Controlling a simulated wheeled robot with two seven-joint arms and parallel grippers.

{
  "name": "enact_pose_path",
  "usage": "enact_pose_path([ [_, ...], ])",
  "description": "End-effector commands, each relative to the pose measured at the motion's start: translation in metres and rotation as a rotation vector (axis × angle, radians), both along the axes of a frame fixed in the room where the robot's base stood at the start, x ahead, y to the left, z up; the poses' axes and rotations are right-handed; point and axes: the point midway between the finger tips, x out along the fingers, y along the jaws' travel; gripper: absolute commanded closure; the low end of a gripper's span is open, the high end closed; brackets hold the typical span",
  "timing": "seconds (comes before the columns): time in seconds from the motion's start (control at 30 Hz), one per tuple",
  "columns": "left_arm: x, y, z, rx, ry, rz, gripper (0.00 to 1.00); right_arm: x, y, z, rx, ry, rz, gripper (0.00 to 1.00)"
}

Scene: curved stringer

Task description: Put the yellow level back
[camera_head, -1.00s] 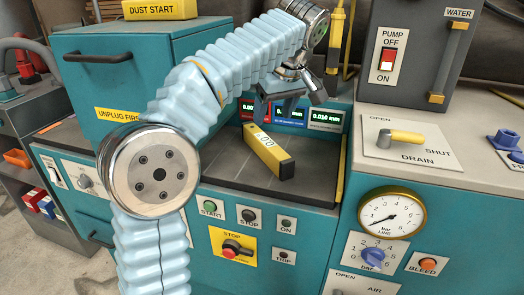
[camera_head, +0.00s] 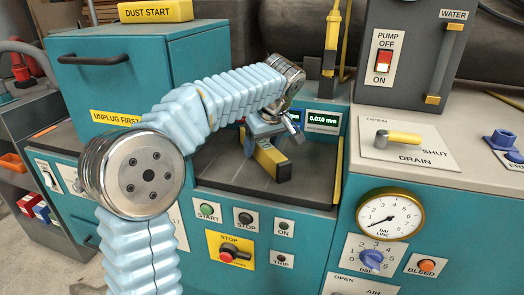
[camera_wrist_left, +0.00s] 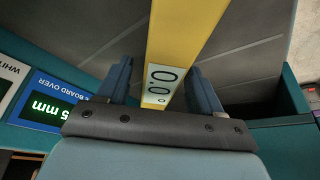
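The yellow level (camera_head: 270,160) lies on the dark bench top (camera_head: 220,176) in the recess of the teal machine. Its dark end points toward the front right. In the left wrist view the level (camera_wrist_left: 184,30) runs between my fingers, its "0.0" label facing the camera. My left gripper (camera_head: 268,138) is low over the level and hides its rear part. In the left wrist view the fingers of my left gripper (camera_wrist_left: 162,88) stand open on either side of the level, with a gap visible on the left side. My right gripper is not in view.
Behind the level are digital displays (camera_head: 322,120), partly covered by my arm. A yellow upright tool (camera_head: 333,30) stands behind them. The teal drawer box (camera_head: 105,75) is at left and the pump box (camera_head: 415,50) at right. Bare bench top lies in front of the level.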

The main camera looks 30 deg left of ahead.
Motion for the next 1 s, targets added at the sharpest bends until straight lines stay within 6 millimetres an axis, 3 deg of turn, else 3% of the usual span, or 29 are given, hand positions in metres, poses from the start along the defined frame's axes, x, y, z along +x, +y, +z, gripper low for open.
enact_pose_path([
  [0.07, 0.000, 0.000, 0.000, 0.000, 0.000, 0.000, 0.45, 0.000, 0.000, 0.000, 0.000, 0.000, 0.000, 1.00],
  [0.4, 0.000, 0.000, 0.000, 0.000, 0.000, 0.000, 0.97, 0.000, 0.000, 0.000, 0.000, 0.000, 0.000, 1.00],
  [0.77, 0.000, 0.000, 0.007, 0.000, -0.001, 0.000, 1.00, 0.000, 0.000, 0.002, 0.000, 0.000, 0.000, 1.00],
  [0.93, 0.001, 0.000, 0.033, -0.001, -0.004, 0.001, 1.00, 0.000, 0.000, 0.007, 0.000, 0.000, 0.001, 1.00],
  [1.0, -0.009, -0.007, 0.046, -0.001, -0.005, -0.003, 1.00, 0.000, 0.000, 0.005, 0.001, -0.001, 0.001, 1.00],
])
